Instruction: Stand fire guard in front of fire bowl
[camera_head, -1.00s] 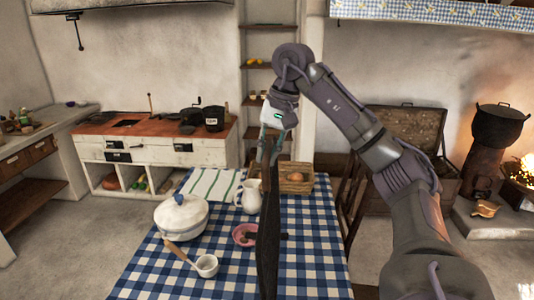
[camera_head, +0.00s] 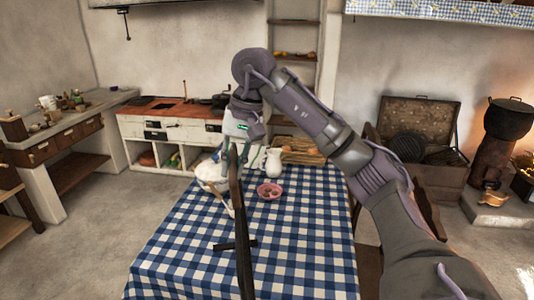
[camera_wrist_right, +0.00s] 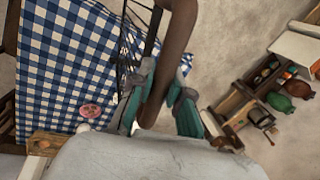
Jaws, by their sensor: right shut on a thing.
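My right gripper (camera_head: 236,152) is shut on the fire guard (camera_head: 242,225), a thin dark upright panel seen nearly edge-on with a short crossbar low on it. It hangs down in front of the checked table in the head view. In the right wrist view, the teal fingers (camera_wrist_right: 160,102) clasp a brown part of the guard (camera_wrist_right: 172,45), with black wire mesh beside it. The fire bowl (camera_head: 523,184) is only partly in view at the right edge of the head view, dark with a glow above it, far from the guard. My left gripper is out of view.
The table with a blue-checked cloth (camera_head: 190,262) carries a white tureen (camera_head: 210,172), a white jug (camera_head: 273,160), a pink bowl (camera_head: 269,191) and a basket (camera_head: 303,150). An open chest (camera_head: 437,180) and a stove with a black pot (camera_head: 508,118) stand at right. Floor is clear at left.

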